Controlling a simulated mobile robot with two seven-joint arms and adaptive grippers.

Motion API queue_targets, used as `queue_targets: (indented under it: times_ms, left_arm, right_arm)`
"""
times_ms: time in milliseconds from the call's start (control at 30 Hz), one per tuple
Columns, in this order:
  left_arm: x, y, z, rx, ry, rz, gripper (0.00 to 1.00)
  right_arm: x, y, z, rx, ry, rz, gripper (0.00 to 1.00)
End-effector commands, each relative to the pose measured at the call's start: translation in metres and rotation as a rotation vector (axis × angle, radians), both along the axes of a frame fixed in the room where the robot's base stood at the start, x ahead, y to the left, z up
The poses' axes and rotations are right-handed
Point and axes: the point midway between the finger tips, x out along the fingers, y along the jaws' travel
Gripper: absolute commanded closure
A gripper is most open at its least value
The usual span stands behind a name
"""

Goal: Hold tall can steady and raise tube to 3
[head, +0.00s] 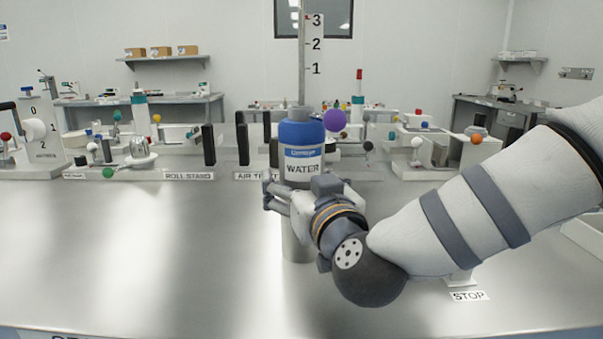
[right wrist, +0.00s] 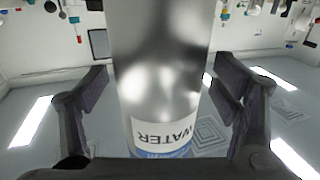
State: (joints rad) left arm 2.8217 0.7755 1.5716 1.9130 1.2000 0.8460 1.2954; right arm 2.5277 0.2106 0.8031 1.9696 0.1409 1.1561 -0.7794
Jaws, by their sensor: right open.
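The tall can (head: 298,165) stands upright on the metal table, with a blue top, a WATER label and a silver lower body. My right gripper (head: 274,192) is beside the can at label height and hides part of its lower body. In the right wrist view the can (right wrist: 158,70) stands between the two spread fingers of the gripper (right wrist: 160,85), with visible gaps on both sides. The thin grey tube (head: 301,60) rises upright above the can, beside a white scale (head: 316,45) marked 1, 2 and 3. My left gripper is not in view.
A purple ball (head: 334,120) sits just right of the can's top. Stations with coloured knobs line the back of the table, near the ROLL STAND label (head: 188,176). A STOP label (head: 468,296) lies at right front. The left front table is clear.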

Motion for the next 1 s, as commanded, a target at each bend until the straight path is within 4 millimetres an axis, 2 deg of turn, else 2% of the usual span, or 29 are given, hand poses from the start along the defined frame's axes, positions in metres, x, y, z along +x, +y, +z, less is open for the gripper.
queue_targets:
  times_ms: [67, 167, 400, 533, 700, 1000]
  left_arm:
    - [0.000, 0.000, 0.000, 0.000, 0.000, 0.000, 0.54]
    - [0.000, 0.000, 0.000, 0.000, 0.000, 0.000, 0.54]
    - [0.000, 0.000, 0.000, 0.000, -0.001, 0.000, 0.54]
    - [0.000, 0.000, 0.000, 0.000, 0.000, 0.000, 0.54]
    - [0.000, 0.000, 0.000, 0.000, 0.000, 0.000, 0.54]
    - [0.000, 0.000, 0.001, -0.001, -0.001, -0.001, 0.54]
  right_arm:
    - [-0.003, -0.001, 0.001, 0.001, -0.002, 0.000, 0.19]
    - [-0.019, -0.005, 0.001, -0.001, -0.002, 0.001, 0.19]
    - [-0.082, -0.023, 0.001, -0.002, 0.000, 0.003, 0.19]
    - [-0.105, -0.030, 0.000, -0.002, 0.002, 0.002, 0.19]
    - [-0.116, -0.034, 0.000, 0.000, 0.001, 0.000, 0.19]
    - [-0.116, -0.034, 0.000, 0.000, 0.001, 0.000, 0.19]
